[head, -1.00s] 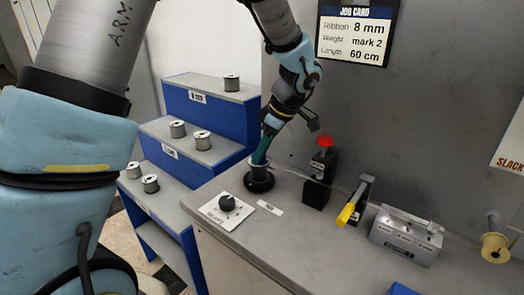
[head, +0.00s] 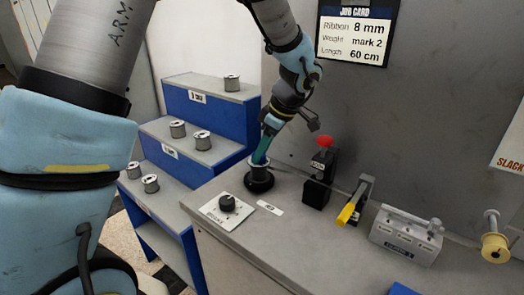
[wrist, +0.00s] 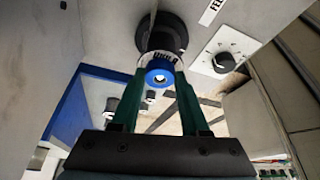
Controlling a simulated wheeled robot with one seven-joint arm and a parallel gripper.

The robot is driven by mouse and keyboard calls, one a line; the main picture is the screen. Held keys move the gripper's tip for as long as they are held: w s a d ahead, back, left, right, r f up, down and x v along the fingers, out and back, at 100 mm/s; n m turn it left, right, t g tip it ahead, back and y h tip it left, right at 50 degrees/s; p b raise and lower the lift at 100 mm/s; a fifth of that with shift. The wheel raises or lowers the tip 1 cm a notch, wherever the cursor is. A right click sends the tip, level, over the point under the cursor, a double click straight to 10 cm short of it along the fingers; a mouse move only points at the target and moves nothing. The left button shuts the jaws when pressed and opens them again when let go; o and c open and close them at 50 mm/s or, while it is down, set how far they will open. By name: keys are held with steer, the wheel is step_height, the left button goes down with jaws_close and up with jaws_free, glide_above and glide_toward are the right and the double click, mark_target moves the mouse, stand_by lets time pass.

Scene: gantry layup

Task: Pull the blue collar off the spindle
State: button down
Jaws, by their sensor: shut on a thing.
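The blue collar (wrist: 159,77) is a small ring with a pale centre, seen end-on in the wrist view. It sits at the near end of the spindle, in front of a pale labelled spool and the black spindle base (wrist: 162,35). My gripper (wrist: 160,80) has its two green fingers on either side of the collar, shut on it. In the head view my gripper (head: 261,158) comes down from above onto the spindle, whose black round base (head: 259,183) stands on the grey bench. The collar is hidden by the fingers there.
A dial plate (head: 227,211) lies near the spindle. To the right stand a black block with a red knob (head: 324,142), a yellow-handled lever (head: 346,214) and a grey box (head: 405,238). Blue steps (head: 207,105) with several spools are at the left.

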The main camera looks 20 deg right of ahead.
steer(key=shift+r+p, duration=0.45)
steer(key=shift+r, duration=1.2)
steer(key=shift+r+p, duration=0.55)
steer(key=shift+r, duration=1.1)
